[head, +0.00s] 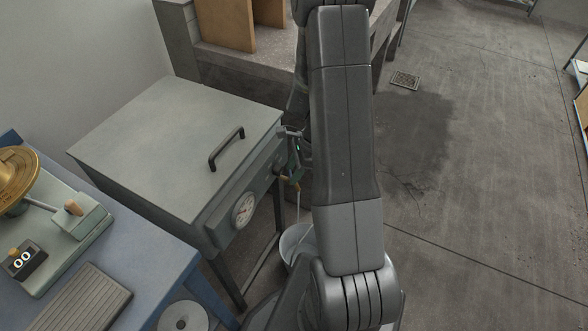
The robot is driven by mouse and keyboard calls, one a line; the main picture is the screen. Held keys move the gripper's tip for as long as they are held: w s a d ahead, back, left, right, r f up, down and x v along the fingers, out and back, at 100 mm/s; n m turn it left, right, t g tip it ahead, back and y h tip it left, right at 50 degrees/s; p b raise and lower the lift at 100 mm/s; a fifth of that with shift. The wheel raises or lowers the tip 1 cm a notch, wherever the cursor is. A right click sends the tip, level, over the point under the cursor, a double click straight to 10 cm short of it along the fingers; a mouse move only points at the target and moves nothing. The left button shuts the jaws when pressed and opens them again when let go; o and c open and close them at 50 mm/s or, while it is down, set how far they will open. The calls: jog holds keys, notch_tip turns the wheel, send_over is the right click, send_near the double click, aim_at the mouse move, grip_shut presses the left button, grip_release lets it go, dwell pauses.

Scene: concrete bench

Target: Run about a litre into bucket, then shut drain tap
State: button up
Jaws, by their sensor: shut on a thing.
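The drain tap (288,184) is brass-coloured and sits low on the right front side of the grey-green lidded tank (175,140). A thin pale stream runs from it down toward the bucket (291,243). The grey bucket stands below the tap; my arm hides its right part, and I cannot read the level in it. My gripper (295,158) is at the tap, shut on what looks like its green handle; the arm partly covers the grip.
The tank has a black lid handle (227,148) and a round dial (243,210). A blue bench (150,285) with equipment stands at the lower left. A concrete bench (225,60) is behind. The floor to the right is open, with a dark patch (415,135) and a drain grate (405,79).

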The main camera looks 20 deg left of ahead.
jog(key=shift+m, duration=0.3)
jog(key=m+t+p, duration=0.1)
jog(key=m, duration=0.2)
jog(key=shift+s+d+r+y+p, duration=0.1)
jog(key=shift+s+y+p, duration=0.05)
jog(key=shift+y+p, duration=0.15)
jog(key=shift+s+m+t+p, duration=0.15)
jog(key=shift+m+t+p, duration=0.6)
jog(key=shift+m, duration=1.25)
jog(key=o, duration=0.7)
